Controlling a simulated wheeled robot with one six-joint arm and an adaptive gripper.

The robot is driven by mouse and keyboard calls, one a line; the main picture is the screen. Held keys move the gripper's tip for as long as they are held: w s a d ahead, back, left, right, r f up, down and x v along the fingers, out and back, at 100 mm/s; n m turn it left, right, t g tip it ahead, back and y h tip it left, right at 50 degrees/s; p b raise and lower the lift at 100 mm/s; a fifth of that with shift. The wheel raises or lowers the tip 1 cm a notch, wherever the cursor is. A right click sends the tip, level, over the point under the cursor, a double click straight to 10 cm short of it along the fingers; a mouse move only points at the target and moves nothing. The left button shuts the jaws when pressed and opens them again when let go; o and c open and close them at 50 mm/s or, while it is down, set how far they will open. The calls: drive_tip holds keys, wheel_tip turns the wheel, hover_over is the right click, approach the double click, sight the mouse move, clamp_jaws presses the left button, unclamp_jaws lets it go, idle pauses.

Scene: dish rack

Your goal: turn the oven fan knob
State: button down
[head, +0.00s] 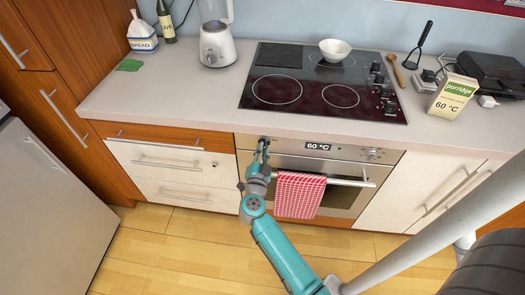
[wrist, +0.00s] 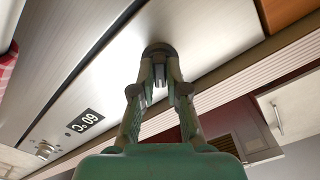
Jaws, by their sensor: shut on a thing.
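The oven's steel front panel (head: 340,161) carries a knob at each end and a display (head: 318,146) reading 60 °C between them. My gripper (head: 263,143) is at the left end of the panel. In the wrist view my gripper (wrist: 160,72) is shut on the dark round left oven knob (wrist: 158,48), one finger on either side. The fingers hide part of that knob, and no marking on it can be read. The right oven knob (head: 372,154) is apart from my gripper; it also shows in the wrist view (wrist: 45,150).
The oven door handle (head: 345,181) runs below the panel, with a red checked towel (head: 299,195) hanging over it, close to my arm. The worktop edge (head: 180,124) juts just above. On the hob (head: 310,113) stands a white bowl (head: 335,50). The floor in front is clear.

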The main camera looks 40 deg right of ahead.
drive_tip(key=shift+n, duration=0.5)
drive_tip(key=n, duration=0.4)
drive_tip(key=shift+n, duration=0.8)
drive_tip(key=c, duration=1.6)
unclamp_jaws()
drive_tip(key=shift+n, duration=0.5)
drive_tip(key=o, duration=0.5)
drive_tip(key=shift+c, duration=0.2)
drive_tip(key=shift+s+a, duration=0.15)
